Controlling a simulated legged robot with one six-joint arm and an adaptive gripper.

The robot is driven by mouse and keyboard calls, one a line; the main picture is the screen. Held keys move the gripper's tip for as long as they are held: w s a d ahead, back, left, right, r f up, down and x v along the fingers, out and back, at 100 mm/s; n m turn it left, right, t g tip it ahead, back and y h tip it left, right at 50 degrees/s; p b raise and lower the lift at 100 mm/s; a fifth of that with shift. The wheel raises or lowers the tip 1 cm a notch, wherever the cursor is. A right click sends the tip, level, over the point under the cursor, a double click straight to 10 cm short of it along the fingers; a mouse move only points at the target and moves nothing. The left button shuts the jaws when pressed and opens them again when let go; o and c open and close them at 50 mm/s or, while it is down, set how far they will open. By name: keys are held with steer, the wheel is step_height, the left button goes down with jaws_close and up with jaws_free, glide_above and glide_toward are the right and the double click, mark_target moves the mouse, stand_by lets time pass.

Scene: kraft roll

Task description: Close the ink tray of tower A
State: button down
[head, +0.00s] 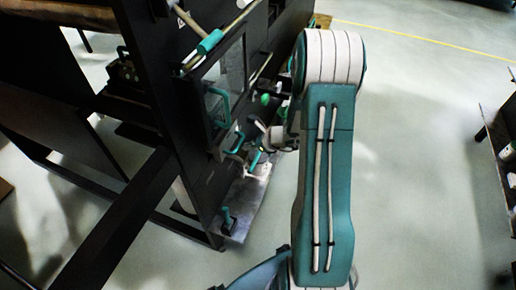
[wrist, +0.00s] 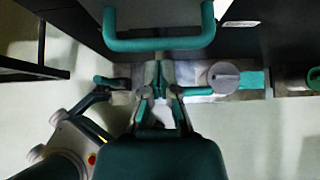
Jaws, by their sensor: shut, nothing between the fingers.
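A grey plate or tray front (wrist: 158,16) with a teal U-shaped handle (wrist: 160,43) is at the top of the wrist view; I cannot tell for sure that it is the ink tray. My gripper (wrist: 158,72) is below the handle in that picture, with its fingers together and nothing between them. Contact with the handle is not clear. In the head view, the dark press tower (head: 165,110) stands left of my arm, with several teal handles on its side. My gripper is small and partly hidden there. No tower letter is readable.
A grey round knob (wrist: 223,77) sits on a teal and metal strip right of my fingers. A teal-gripped bar (head: 210,42) sticks out from the tower. A dark beam (head: 120,220) runs low at left. A shelf (head: 500,150) stands at far right; the floor between is clear.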

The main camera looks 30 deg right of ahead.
steer(key=shift+w, duration=0.15)
steer(key=shift+w+a, duration=0.85)
steer(key=shift+w, duration=0.2)
